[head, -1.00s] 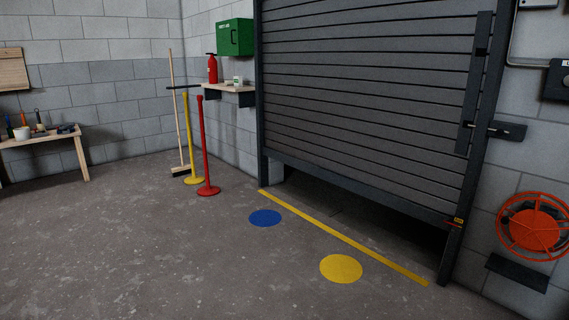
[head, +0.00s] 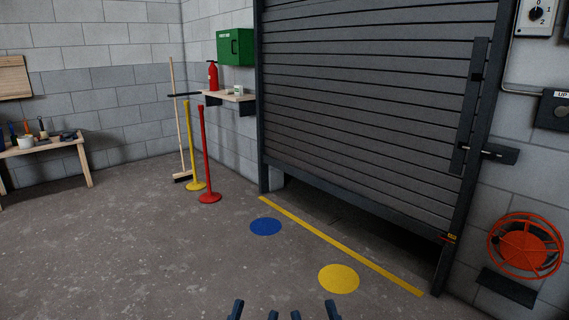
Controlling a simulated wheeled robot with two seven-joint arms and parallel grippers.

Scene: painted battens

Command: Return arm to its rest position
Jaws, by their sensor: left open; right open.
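My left gripper (head: 254,311) shows at the bottom edge of the head view, with its two dark fingertips spread apart and nothing seen between them. My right gripper (head: 314,311) is just to the right of it, also with its fingertips apart and nothing seen between them. Only the finger ends show; the rest of both arms is below the picture. Both grippers appear in front of the bare floor, apart from any object.
A red post (head: 205,155) and a yellow post (head: 191,145) stand near a broom (head: 179,120). A blue disc (head: 265,227) and a yellow disc (head: 338,278) mark the floor before a shutter door (head: 370,100) with a gap beneath. A workbench (head: 45,146) stands left. The middle floor is clear.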

